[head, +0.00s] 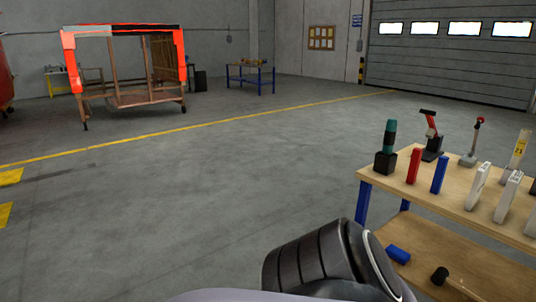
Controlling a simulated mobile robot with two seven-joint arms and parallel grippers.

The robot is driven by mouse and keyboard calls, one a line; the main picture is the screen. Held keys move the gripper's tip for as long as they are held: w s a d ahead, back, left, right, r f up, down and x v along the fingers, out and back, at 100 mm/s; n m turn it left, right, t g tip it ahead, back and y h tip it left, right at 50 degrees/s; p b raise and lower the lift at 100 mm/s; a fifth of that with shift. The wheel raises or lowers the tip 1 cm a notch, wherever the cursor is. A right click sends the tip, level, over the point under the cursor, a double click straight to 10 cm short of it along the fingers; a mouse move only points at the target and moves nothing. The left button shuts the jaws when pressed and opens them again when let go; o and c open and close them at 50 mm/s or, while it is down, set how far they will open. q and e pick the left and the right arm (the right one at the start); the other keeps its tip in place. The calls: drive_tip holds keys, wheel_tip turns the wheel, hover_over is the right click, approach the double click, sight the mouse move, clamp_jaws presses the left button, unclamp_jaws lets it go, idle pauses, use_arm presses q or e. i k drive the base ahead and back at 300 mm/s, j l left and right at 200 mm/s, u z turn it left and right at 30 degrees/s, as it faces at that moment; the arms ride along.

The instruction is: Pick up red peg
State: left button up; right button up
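A red peg (413,165) stands upright on the wooden top of a workbench (455,198) at the right of the head view. A blue peg (439,175) stands just to its right, and a teal-handled tool in a black base (387,147) stands to its left. Neither of my grippers shows in the view. A dark grey part of my own body fills the bottom middle, in front of the bench's near left side.
White blocks (477,186), a red-and-black tool (431,135) and a red-knobbed lever (474,142) share the bench top. The lower shelf holds a blue object (397,254) and a hammer (440,276). Open floor (230,170) lies left. An orange-framed cart (125,70) stands far back.

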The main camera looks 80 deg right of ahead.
sight(417, 155)
drive_tip(key=z, duration=3.6)
drive_tip(key=i+l, duration=0.55)
drive_tip(key=i, duration=0.1)
